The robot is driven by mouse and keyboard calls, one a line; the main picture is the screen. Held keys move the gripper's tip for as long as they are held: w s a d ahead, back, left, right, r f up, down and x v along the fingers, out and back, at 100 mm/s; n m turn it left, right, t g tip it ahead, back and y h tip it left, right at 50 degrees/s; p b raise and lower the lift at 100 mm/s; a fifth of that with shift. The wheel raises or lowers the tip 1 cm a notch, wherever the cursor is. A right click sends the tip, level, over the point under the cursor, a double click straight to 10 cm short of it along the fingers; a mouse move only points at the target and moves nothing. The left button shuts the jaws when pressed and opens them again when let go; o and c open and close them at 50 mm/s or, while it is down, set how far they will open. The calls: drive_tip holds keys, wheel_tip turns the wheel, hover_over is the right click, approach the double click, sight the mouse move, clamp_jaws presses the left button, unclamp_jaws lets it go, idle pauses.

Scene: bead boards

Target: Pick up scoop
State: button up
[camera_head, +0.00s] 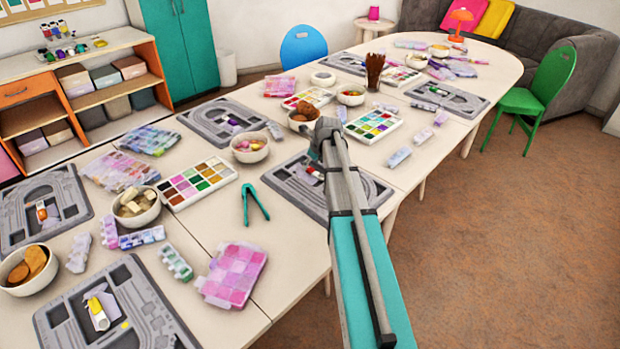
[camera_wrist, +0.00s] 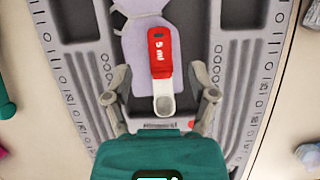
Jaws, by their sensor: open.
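The scoop (camera_wrist: 160,55) has a red handle marked "5 ml" and a pale bowl (camera_wrist: 164,103) at its lower end in the wrist view. It lies over a lilac piece (camera_wrist: 137,45) in the middle of a grey bead board (camera_wrist: 75,15). My gripper (camera_wrist: 158,78) is open and empty, with one finger on each side of the scoop and a gap to both. The head view shows the same board (camera_head: 280,188) under the end of my arm, which hides part of it; a bit of red and white shows there.
A green tweezer-like tool (camera_head: 256,203) lies left of the board. A paint-coloured bead tray (camera_head: 373,125), a bowl of colourful pieces (camera_head: 250,157) and a bowl of brown pieces (camera_head: 303,126) stand nearby. Other boards and bead boxes crowd the tables. Open floor (camera_head: 510,230) lies to the right.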

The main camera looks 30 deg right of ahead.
drive_tip(key=shift+b+x, duration=0.9)
drive_tip(key=shift+x, duration=0.4)
drive_tip(key=c, duration=1)
